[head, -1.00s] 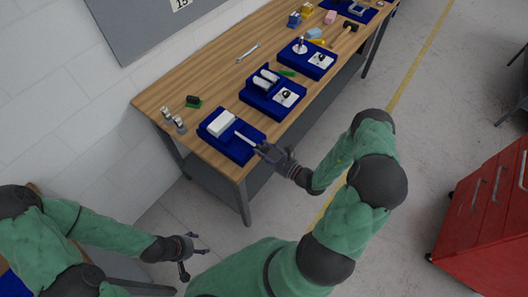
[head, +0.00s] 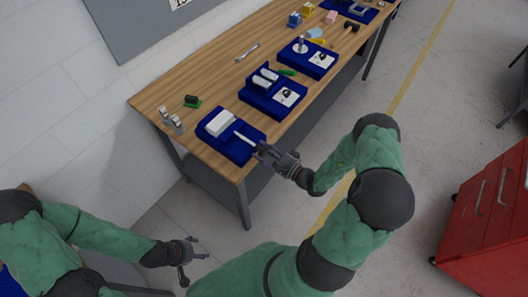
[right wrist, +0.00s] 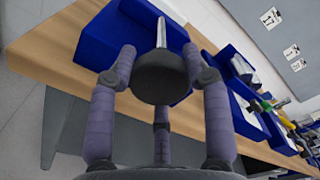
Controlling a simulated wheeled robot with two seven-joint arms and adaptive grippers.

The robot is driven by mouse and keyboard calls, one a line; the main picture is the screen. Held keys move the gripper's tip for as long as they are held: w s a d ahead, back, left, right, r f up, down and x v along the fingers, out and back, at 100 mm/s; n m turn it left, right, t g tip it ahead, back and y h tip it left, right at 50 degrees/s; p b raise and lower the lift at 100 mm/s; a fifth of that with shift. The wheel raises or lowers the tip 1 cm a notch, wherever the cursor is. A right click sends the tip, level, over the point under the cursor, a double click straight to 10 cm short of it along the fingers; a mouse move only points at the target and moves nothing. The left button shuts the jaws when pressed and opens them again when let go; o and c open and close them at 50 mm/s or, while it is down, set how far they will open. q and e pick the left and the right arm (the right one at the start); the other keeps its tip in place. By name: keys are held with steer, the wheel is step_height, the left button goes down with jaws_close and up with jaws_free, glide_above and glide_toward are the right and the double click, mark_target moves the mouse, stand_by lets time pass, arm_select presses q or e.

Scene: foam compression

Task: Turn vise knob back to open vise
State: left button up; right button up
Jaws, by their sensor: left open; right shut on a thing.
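The vise has a blue base (head: 252,142) at the near corner of the workbench. A white block (head: 220,122) lies on its back part, and a pale screw rod (head: 243,137) points toward the bench's front edge. In the right wrist view the rod (right wrist: 161,32) ends in a dark round knob (right wrist: 162,78). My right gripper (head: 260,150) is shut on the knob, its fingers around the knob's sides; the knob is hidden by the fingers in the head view. My left gripper (head: 196,262) is open and empty, low and away from the bench.
Blue trays with white parts (head: 268,103) stand farther along the bench (head: 195,85). Small metal pieces (head: 172,122) and a green-and-black item (head: 192,101) sit near the vise. A red cabinet (head: 490,215) stands at the right.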

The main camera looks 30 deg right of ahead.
steer(key=shift+r+n, duration=0.15)
steer(key=shift+n, duration=0.45)
steer(key=o, duration=1.2)
steer(key=shift+a, duration=0.1)
steer(key=shift+c, duration=0.2)
steer(key=shift+a, duration=0.1)
steer(key=shift+s+d, duration=0.15)
steer(key=shift+d, duration=0.05)
steer(key=v, duration=1.1)
steer(key=shift+s, duration=0.3)
